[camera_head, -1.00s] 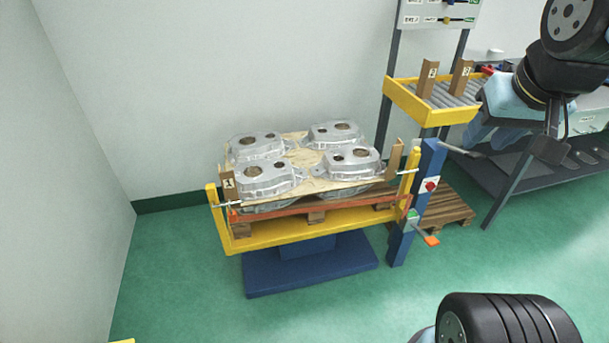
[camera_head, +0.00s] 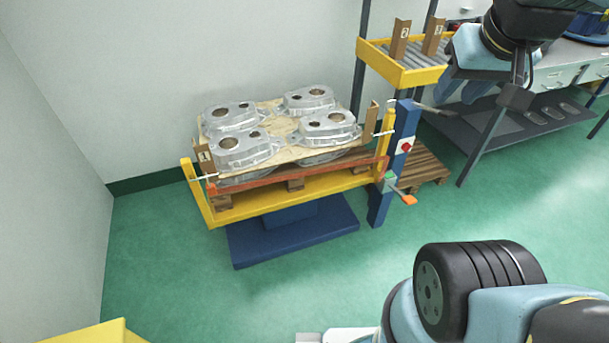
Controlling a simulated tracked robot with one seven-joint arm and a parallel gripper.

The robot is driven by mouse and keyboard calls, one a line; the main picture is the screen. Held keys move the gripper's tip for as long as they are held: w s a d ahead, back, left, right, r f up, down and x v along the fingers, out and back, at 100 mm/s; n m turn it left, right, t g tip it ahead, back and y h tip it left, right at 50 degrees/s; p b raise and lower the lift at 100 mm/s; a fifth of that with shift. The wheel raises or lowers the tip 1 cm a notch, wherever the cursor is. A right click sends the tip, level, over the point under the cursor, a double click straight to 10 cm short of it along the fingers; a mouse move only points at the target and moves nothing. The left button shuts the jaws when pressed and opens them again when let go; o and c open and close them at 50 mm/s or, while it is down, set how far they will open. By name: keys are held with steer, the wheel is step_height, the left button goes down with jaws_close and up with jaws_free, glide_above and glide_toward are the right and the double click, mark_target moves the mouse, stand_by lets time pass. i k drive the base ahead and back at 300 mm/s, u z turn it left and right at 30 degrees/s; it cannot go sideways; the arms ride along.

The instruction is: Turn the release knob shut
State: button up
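A small red knob (camera_head: 405,146) on a white plate is fixed to the upper part of a blue post (camera_head: 380,205), at the right end of the yellow pallet stand. It is small in the view, and I cannot read its turned position. The outer part of my arm (camera_head: 482,52) hangs at the upper right, right of the post and apart from the knob in the picture.
The yellow stand (camera_head: 290,203) carries a pallet with several aluminium castings (camera_head: 248,148). A green plate (camera_head: 389,180) and orange-ended lever (camera_head: 408,200) stick out low on the post. A roller shelf (camera_head: 405,75) and grey workbench stand behind. Green floor (camera_head: 290,295) in front is clear.

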mark_target(406, 147)
steer(key=u, duration=0.5)
steer(key=k, duration=0.5)
steer(key=u, duration=0.9)
steer(key=i, duration=0.85)
steer(key=z, duration=1.25)
